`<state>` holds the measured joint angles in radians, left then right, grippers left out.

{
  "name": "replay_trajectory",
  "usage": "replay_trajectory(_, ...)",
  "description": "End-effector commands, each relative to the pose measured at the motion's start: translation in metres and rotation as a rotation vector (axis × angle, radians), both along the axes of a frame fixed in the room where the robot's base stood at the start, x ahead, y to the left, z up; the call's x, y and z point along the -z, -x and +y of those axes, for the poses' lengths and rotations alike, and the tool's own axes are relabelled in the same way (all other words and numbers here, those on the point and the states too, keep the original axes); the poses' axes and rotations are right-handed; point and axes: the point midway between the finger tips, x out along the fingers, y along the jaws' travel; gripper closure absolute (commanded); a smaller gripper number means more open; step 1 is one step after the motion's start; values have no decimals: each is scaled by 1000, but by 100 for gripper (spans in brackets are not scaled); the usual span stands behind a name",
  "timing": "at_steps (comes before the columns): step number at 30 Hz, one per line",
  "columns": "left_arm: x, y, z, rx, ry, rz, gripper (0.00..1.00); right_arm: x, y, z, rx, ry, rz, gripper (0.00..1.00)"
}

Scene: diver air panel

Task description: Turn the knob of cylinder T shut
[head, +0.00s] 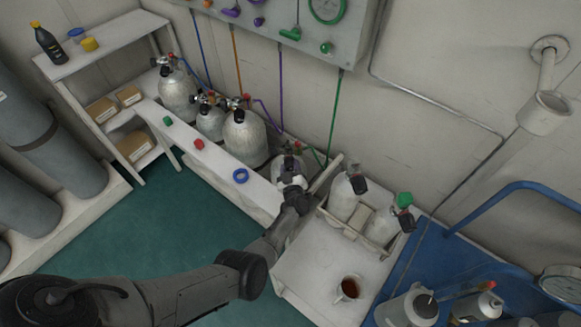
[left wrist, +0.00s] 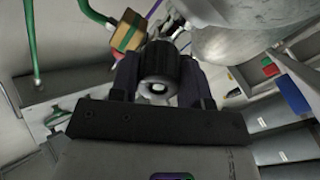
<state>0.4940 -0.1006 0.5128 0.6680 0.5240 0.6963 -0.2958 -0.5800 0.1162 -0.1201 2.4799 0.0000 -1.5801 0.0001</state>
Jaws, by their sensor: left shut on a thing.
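Several silver cylinders with black valve knobs stand in a row behind the white bench rail. My left gripper (head: 292,182) is at the valve of the rightmost one (head: 286,163), below the green hose. In the left wrist view, its two dark fingers (left wrist: 160,82) are shut on a ribbed black knob (left wrist: 160,62), one on each side. A large silver cylinder body (left wrist: 228,28) is close by at the upper right there. I cannot read a letter T on any cylinder. The arm and gripper hide part of the held valve. My right gripper is not in view.
A wooden crate (head: 351,231) with two cylinders stands just right of my left gripper. A mug (head: 348,288) is on the white table in front. A blue cart (head: 452,262) is at the right. The gauge panel (head: 275,22) hangs above, with hoses running down.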

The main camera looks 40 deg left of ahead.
Motion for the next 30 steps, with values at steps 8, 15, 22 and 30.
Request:
replay_trajectory(8, 0, 0, 0, 0, -5, 3, 81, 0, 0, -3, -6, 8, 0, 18)
replay_trajectory(15, 0, 0, 0, 0, -5, 3, 44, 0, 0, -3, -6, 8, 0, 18)
replay_trajectory(22, 0, 0, 0, 0, -4, 2, 31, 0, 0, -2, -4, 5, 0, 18)
replay_trajectory(30, -2, 6, -4, 2, -3, 3, 31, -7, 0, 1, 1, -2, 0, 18)
